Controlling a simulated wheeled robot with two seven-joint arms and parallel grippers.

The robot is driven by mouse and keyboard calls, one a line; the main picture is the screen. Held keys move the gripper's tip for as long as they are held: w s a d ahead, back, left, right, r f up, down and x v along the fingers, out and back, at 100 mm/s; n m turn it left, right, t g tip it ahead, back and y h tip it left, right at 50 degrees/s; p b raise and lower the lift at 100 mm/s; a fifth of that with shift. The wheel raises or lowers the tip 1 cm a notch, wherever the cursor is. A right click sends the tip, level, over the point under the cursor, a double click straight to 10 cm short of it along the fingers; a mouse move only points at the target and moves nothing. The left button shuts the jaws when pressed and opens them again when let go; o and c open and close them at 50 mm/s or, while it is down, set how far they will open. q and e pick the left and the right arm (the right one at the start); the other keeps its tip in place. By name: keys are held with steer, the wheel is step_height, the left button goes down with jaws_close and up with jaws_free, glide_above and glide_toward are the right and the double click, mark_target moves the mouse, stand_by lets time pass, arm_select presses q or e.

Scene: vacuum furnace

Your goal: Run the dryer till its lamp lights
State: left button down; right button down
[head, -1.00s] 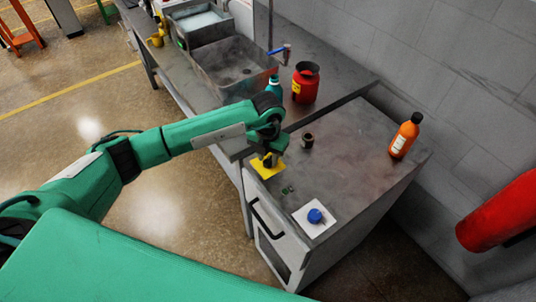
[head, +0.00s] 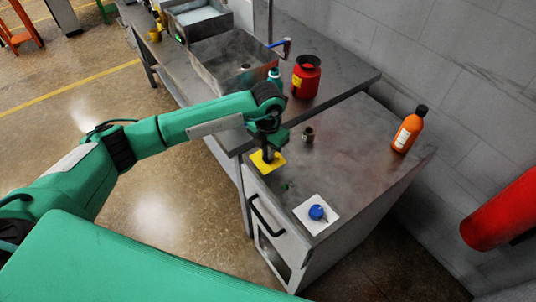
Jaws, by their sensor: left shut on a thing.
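A grey bench cabinet (head: 352,165) has a handled door (head: 275,238) on its front; I cannot tell for certain that it is the dryer. On its top, a blue knob (head: 317,212) sits on a white plate (head: 328,226). A yellow plate (head: 277,163) lies near the left edge. My left gripper (head: 268,155) points down over it, shut on a small dark piece that the fingers mostly hide. A tiny green spot (head: 286,187) lies between the two plates; I cannot tell whether it is a lit lamp. My right gripper is not in view.
A dark small jar (head: 308,135) and an orange bottle (head: 408,130) stand on the cabinet top. Behind are a red can (head: 305,77), a teal bottle (head: 274,77) and a metal sink (head: 225,66). A red cylinder (head: 500,213) hangs at the right wall.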

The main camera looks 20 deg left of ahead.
arm_select(q)
steer(key=m+b, duration=0.3)
steer(key=b, duration=0.1)
steer(key=shift+f+m+b, duration=0.3)
steer(key=shift+m+b, duration=0.05)
steer(key=shift+m, duration=0.05)
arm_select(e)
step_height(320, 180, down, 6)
arm_select(q)
steer(key=m+b, duration=0.4)
steer(key=shift+r+b, duration=0.15)
steer(key=shift+b, duration=0.25)
steer(key=shift+r+m+b, duration=0.1)
steer(key=shift+m+b, duration=0.4)
steer(key=shift+b, duration=0.1)
steer(key=shift+r+m+b, duration=0.1)
steer(key=shift+m+b, duration=0.2)
steer(key=shift+m, duration=0.1)
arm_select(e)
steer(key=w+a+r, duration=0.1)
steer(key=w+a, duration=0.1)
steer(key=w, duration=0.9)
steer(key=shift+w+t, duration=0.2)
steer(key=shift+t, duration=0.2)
arm_select(q)
steer(key=c, duration=1.5)
jaws_free()
